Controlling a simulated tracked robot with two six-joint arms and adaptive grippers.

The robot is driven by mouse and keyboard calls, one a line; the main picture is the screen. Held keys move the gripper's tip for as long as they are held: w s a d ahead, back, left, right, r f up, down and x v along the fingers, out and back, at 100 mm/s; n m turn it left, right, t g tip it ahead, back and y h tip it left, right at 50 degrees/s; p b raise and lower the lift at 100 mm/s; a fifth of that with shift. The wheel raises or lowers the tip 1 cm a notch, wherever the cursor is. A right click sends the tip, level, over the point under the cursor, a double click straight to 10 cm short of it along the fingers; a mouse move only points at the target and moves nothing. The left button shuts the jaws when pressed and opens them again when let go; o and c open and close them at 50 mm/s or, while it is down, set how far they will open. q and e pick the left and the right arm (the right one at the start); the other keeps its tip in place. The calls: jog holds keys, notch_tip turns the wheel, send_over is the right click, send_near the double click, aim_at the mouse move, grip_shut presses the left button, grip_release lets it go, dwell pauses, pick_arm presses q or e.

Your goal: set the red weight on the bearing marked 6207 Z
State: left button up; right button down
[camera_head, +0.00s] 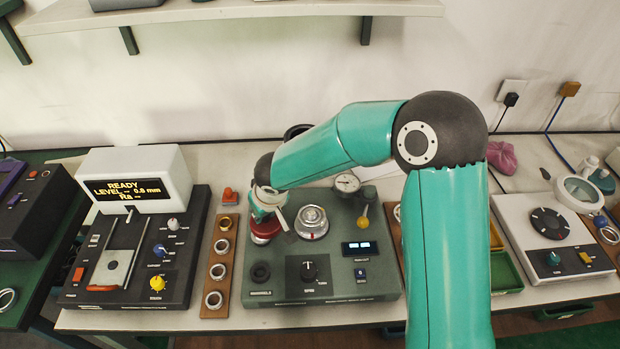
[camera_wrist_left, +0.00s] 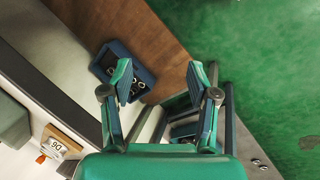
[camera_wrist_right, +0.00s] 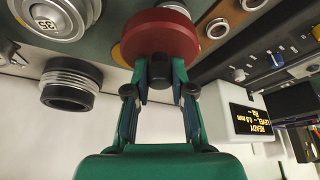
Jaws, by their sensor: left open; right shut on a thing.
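The red weight (camera_head: 266,229) is over the upper left of the green test machine (camera_head: 285,291). My right gripper (camera_head: 268,202) is shut on the dark knob on top of the weight. The right wrist view shows the weight as a wide red disc (camera_wrist_right: 160,35) just beyond my right fingertips (camera_wrist_right: 160,78). It hides what is under it, so I cannot tell whether it touches anything. Several bearing rings (camera_head: 213,300) sit on a brown strip left of the machine. No 6207 Z marking is legible. My left gripper (camera_wrist_left: 160,82) is open and empty.
A black ribbed cylinder (camera_wrist_right: 70,85) shows in the right wrist view. A display unit (camera_head: 135,180) stands left.

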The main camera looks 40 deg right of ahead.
pick_arm(q)
jog(key=shift+o, duration=1.4)
jog(key=shift+f, duration=0.1)
pick_arm(e)
jog(key=shift+d+r, duration=0.15)
jog(key=shift+d, duration=0.25)
pick_arm(q)
jog(key=shift+f+b, duration=0.6)
jog(key=shift+b, duration=0.1)
pick_arm(e)
jog(key=s+d+r+n+y+b, duration=0.1)
jog(key=d+r+n, duration=0.15)
jog(key=d, duration=0.25)
jog(key=s+d+r+n+y, duration=0.1)
jog(key=s+d+r+n, duration=0.1)
jog(key=d+r, duration=0.3)
pick_arm(q)
jog(key=shift+f+b, duration=2.2)
jog(key=shift+f, duration=0.55)
pick_arm(e)
jog(key=shift+w+d+f, duration=0.1)
jog(key=shift+d+f, duration=0.05)
jog(key=shift+f, duration=1.55)
jog(key=shift+w+d+f, duration=0.1)
jog(key=shift+d+f, duration=0.05)
jog(key=shift+f, duration=1.55)
pick_arm(q)
jog(key=shift+f, duration=0.1)
